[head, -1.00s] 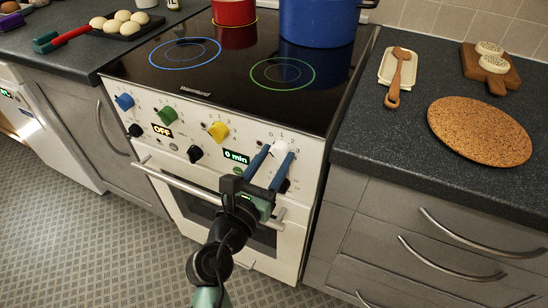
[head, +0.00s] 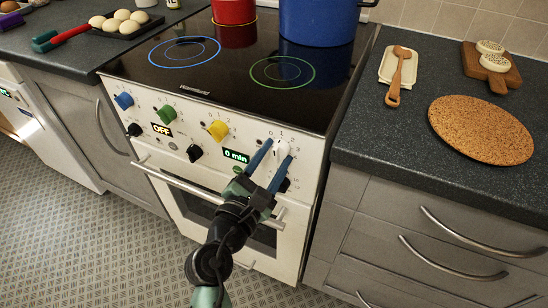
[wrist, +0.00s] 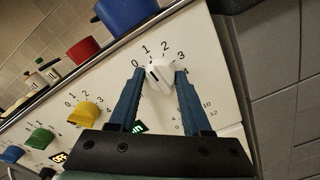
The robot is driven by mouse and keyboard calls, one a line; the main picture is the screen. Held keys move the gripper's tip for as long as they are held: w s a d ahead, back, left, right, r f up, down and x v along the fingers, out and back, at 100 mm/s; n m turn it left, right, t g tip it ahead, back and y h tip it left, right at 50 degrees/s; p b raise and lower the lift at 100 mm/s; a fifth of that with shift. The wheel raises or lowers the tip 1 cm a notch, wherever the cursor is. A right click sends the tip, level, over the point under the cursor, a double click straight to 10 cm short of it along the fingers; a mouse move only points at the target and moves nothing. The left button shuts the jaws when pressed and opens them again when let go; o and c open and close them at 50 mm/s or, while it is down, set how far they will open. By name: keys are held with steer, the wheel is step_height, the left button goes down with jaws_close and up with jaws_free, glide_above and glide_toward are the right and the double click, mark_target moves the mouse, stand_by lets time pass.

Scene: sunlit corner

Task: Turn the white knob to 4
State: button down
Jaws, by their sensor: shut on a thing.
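The white knob (head: 283,147) is at the right end of the upper row of knobs on the white stove front. In the wrist view the white knob (wrist: 160,75) sits between the two blue fingers of my gripper (wrist: 159,70). Numbers 0 to 4 are printed in an arc around it. My gripper (head: 279,151) is shut on the knob, with one finger on each side. The fingers cover part of the knob, and I cannot tell for sure which number its pointer faces.
A yellow knob (head: 218,130), a green knob (head: 165,115) and a blue knob (head: 124,101) are to the left. Black knobs sit lower. The oven handle (head: 180,181) runs below. A blue pot (head: 315,25) and a red pot (head: 233,12) stand on the hob.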

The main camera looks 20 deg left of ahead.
steer(key=m+b, duration=0.2)
steer(key=m, duration=0.4)
steer(key=shift+f+m, duration=0.15)
steer(key=shift+m, duration=0.15)
steer(key=m+b, duration=0.3)
steer(key=m, duration=0.3)
steer(key=m+b, duration=0.3)
steer(key=m, duration=0.3)
steer(key=shift+m+b, duration=0.4)
steer(key=m+b, duration=0.3)
steer(key=m, duration=0.2)
steer(key=shift+m, duration=0.4)
steer(key=shift+c, duration=1.8)
jaws_free()
steer(key=shift+s, duration=0.1)
